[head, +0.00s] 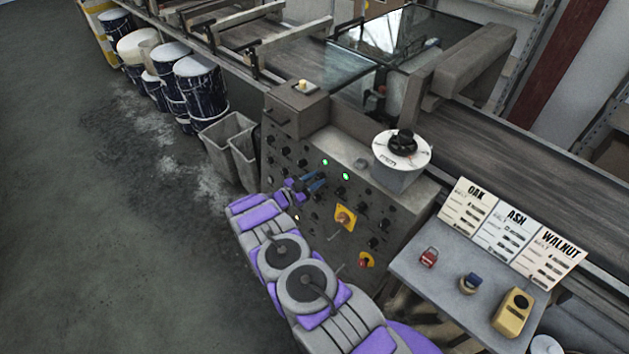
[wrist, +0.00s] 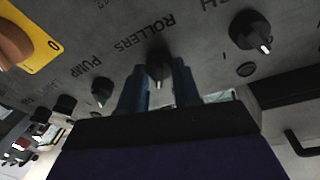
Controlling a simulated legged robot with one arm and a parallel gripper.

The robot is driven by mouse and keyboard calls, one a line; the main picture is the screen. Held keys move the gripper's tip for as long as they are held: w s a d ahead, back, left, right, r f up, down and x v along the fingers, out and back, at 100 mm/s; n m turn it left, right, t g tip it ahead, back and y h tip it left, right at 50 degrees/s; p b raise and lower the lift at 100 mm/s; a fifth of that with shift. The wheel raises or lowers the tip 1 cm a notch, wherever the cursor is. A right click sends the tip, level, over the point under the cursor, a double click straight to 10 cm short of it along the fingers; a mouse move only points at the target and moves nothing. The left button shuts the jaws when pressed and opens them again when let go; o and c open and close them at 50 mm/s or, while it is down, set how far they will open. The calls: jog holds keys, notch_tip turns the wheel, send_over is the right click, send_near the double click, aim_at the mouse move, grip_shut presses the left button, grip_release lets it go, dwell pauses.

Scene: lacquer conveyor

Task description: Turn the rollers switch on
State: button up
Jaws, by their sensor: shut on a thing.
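The rollers switch (wrist: 158,66) is a small black knob on the grey control panel, beside the upside-down label ROLLERS in the wrist view. My gripper (wrist: 158,86) has its two blue fingers on either side of this knob, shut on it. In the head view my gripper (head: 314,182) reaches the front of the control panel (head: 372,190) and hides the rollers switch.
The PUMP knob (wrist: 102,90) sits close to one finger, and another black knob (wrist: 250,30) lies on the other side. A yellow plate with an orange switch (head: 345,217) is nearby. Two green lamps (head: 325,161) (head: 346,177) glow. A side table (head: 455,285) stands right.

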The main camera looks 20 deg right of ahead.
jog(key=shift+a, duration=0.1)
dwell(0.3)
jog(key=o, duration=0.9)
jog(key=shift+w+f, duration=0.1)
jog(key=shift+c, duration=0.2)
jog(key=shift+o, duration=0.9)
jog(key=p+v, duration=0.2)
jog(key=v, duration=1.5)
jog(key=shift+a+p, duration=0.2)
jog(key=shift+p, duration=0.15)
